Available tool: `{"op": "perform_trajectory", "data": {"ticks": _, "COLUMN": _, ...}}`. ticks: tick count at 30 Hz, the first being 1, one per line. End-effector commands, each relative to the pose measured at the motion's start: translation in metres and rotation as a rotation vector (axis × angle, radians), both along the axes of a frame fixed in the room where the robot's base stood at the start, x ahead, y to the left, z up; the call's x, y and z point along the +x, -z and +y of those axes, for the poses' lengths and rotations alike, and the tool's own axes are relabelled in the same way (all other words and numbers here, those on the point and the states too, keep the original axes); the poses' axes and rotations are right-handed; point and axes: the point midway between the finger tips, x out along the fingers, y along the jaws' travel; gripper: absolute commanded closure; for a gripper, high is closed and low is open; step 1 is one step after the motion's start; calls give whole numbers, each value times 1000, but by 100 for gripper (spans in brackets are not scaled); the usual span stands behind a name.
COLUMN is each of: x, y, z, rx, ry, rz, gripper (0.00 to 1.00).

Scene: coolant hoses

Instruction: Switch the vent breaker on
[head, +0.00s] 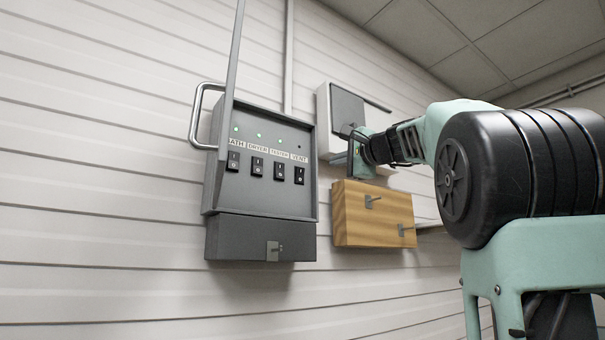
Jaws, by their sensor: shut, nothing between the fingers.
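A dark grey breaker box (213,170) hangs on the wall, with a row of black rocker switches under white labels. The vent switch (299,175) is the rightmost, below the VENT label (300,160). The small light above it (298,147) looks dark, while the lights over the other switches glow green. My gripper (352,152) is shut and empty, to the right of the breaker box and apart from it. It is in front of a light grey wall box (324,110), whose lower part it hides. The fingertips are small and partly hard to make out.
The breaker box's cover (236,45) stands raised and edge-on, with a metal handle (197,115) at its left. A wooden block (350,215) with metal pegs is on the wall below my gripper. A conduit (289,60) runs up the wall. Space before the switches looks clear.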

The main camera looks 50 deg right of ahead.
Motion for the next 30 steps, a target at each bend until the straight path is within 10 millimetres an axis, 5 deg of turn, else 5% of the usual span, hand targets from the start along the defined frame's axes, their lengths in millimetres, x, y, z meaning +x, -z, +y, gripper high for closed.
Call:
{"op": "perform_trajectory", "data": {"ticks": 13, "x": 10, "y": -3, "z": -2, "rx": 1, "ry": -2, "rz": 3, "gripper": 100}}
{"op": "perform_trajectory", "data": {"ticks": 30, "x": 113, "y": -18, "z": -28, "rx": 4, "ry": -2, "rz": 3, "gripper": 100}}
